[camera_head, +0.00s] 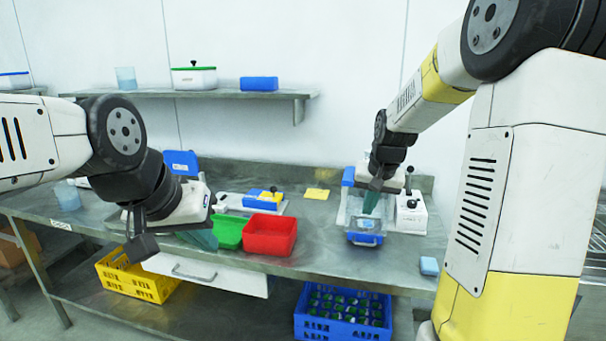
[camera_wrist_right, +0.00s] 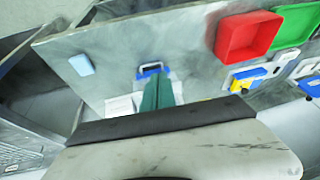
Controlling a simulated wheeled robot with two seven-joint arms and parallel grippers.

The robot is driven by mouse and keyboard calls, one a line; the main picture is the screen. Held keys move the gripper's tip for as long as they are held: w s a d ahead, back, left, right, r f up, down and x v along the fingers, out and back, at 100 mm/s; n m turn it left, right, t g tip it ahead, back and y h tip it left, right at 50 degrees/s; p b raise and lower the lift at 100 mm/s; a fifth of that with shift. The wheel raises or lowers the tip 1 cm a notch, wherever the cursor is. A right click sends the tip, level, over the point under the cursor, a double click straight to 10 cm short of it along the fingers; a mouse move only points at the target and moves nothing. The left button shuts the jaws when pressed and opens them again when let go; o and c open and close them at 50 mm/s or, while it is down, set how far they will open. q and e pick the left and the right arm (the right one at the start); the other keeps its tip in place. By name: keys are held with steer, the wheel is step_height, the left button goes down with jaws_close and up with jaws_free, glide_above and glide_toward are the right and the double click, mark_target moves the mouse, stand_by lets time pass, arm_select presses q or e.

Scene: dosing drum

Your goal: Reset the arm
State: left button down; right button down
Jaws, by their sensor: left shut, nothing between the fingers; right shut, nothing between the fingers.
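My left gripper (camera_head: 205,240) is over the front left of the workbench, beside the green bin, with its teal fingers partly hidden by its wrist. My right gripper (camera_head: 371,202) points down above the blue and clear device (camera_head: 366,239) on the right of the bench. Its teal fingers are together and empty in the right wrist view (camera_wrist_right: 157,90), with the device's blue part (camera_wrist_right: 150,70) just beyond their tips. I cannot tell whether the fingertips touch the device.
A red bin (camera_head: 270,235) and a green bin (camera_head: 229,231) stand mid-bench. A white lever box (camera_head: 411,215) stands right of the device. A light blue block (camera_head: 429,266) lies near the front edge. Yellow (camera_head: 135,277) and blue (camera_head: 342,312) crates are below. A shelf (camera_head: 190,94) hangs behind.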

steer(key=s+a+r+n, duration=0.1)
steer(key=s+a+r, duration=0.1)
steer(key=s, duration=0.6)
steer(key=s+a+r+n+t+y, duration=0.1)
steer(key=s+r, duration=0.2)
steer(key=s, duration=0.5)
steer(key=s+a+r+n, duration=0.1)
steer(key=s+a+r, duration=0.1)
steer(key=s, duration=0.7)
steer(key=shift+a+r+t+y, duration=0.3)
steer(key=shift+r+t, duration=0.1)
steer(key=shift+r, duration=0.15)
